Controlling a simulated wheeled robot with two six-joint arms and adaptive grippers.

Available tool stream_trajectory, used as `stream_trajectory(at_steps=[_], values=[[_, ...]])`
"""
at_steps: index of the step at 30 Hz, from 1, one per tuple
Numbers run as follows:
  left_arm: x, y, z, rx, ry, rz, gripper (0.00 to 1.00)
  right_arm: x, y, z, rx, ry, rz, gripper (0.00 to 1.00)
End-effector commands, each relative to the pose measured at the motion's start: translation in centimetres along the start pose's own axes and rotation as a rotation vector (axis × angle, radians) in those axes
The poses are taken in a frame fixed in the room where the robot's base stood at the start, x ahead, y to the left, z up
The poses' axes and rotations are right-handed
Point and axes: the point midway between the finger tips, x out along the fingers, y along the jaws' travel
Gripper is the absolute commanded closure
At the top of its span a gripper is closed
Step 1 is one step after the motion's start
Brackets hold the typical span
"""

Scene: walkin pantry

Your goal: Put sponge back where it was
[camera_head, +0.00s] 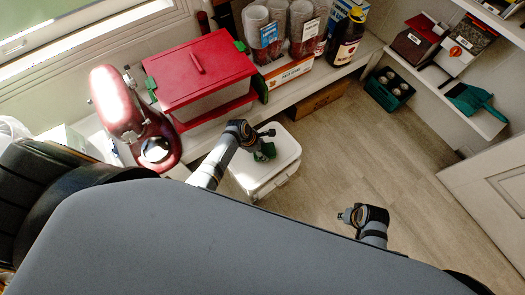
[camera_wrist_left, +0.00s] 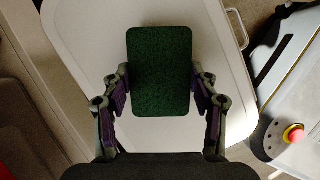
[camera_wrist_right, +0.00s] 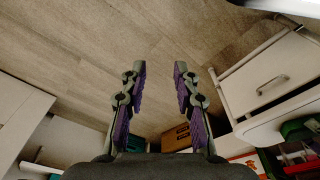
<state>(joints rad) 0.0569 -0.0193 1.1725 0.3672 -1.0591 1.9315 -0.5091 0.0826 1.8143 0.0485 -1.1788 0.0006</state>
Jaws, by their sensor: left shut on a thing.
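The green sponge (camera_wrist_left: 160,70) is a flat, dark, rounded block held between the two fingers of my left gripper (camera_wrist_left: 160,88) in the left wrist view. In the head view my left gripper (camera_head: 264,142) is over the white lidded bin (camera_head: 285,151), with the green sponge (camera_head: 265,153) partly hidden by the fingers. I cannot tell whether the sponge touches the lid. My right gripper (camera_wrist_right: 160,72) is empty, with its fingers apart, above the wooden floor. It also shows in the head view (camera_head: 348,215).
A red lidded box (camera_head: 198,67) and a red stand mixer (camera_head: 125,105) stand on the low shelf left of the bin. Cups (camera_head: 262,28) and a dark bottle (camera_head: 346,38) stand further right. A green caddy (camera_head: 388,90) is at the back. The floor (camera_head: 390,150) at right is clear.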

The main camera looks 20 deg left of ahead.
Motion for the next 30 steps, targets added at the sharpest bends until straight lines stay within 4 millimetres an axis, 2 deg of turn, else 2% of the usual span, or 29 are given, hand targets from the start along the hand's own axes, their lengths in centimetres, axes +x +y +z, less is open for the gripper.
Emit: stream_trajectory(at_steps=[8, 9, 14, 26, 30], values=[[0.2, 0.0, -0.1, 0.0, 0.0, 0.001, 0.65, -0.5, -0.1, -0.1, -0.001, -0.002, -0.002, 0.7], [0.2, 0.0, -0.1, 0.0, 0.0, 0.001, 0.39, -0.5, -0.1, -0.1, -0.001, -0.002, -0.002, 0.7], [0.2, 0.0, -0.1, 0.0, 0.0, 0.001, 0.18, -0.5, -0.1, -0.1, -0.001, -0.002, -0.002, 0.7], [-0.2, 0.0, -0.1, 0.0, 0.0, 0.001, 0.18, -0.6, -0.1, -0.2, 0.0, 0.004, -0.001, 0.7], [-1.9, 0.1, 0.0, 0.001, 0.001, 0.002, 0.18, 1.9, 0.6, 0.8, 0.002, -0.001, 0.012, 0.7]])
